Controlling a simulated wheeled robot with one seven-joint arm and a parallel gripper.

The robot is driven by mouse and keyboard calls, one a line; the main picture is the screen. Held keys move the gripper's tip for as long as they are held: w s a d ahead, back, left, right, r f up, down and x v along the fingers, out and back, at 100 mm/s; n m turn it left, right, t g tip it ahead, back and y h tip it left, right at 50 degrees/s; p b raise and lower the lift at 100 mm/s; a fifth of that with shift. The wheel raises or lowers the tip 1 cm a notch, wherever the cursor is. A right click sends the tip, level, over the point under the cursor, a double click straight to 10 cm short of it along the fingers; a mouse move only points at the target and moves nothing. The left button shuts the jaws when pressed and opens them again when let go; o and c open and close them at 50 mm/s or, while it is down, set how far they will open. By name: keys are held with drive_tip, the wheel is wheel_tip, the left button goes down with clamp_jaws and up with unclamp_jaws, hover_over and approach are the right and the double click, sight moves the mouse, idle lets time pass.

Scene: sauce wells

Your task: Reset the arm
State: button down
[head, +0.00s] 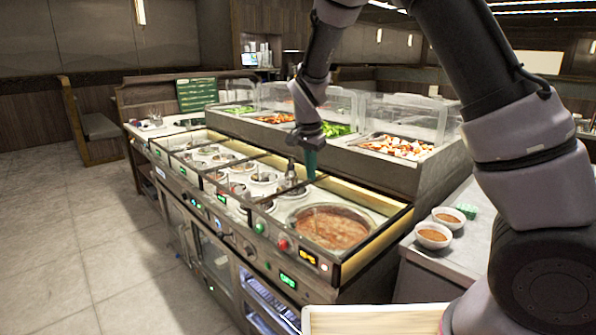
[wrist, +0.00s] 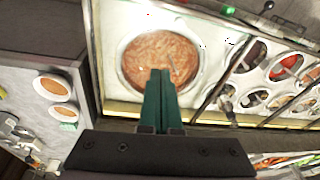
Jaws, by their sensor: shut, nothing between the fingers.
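My gripper (head: 311,172) hangs from my arm above the near part of the sauce counter, with its green fingers pointing down. In the wrist view my gripper (wrist: 158,85) has its two green fingers together, with nothing held. Below and beyond the fingertips is a large round pot of reddish-brown sauce (head: 332,228), which also shows in the wrist view (wrist: 172,48). The fingers are apart from the sauce as far as I can see.
Several smaller round wells (head: 238,190) sit left of the big pot. Clear guards (head: 395,110) cover food trays behind. Two bowls of sauce (head: 433,236) and a small green item (head: 467,211) stand on the side counter at right. Open floor (head: 60,230) lies at left.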

drive_tip(key=s+d+r+n+t+y, duration=0.1)
drive_tip(key=s+d+r+y, duration=0.1)
drive_tip(key=s+d+r, duration=0.5)
drive_tip(key=s+d+r+t+y, duration=0.1)
drive_tip(key=s+d+r, duration=0.2)
drive_tip(key=d+r, duration=0.65)
drive_tip(key=s+d+r+n+t, duration=0.1)
drive_tip(key=s+d+r, duration=0.1)
drive_tip(key=s, duration=0.5)
drive_tip(key=s+d+r+n+t, duration=0.1)
drive_tip(key=s+d+r+t, duration=0.1)
drive_tip(key=s, duration=0.5)
drive_tip(key=shift+d+r, duration=0.85)
drive_tip(key=shift+r, duration=0.5)
idle(0.8)
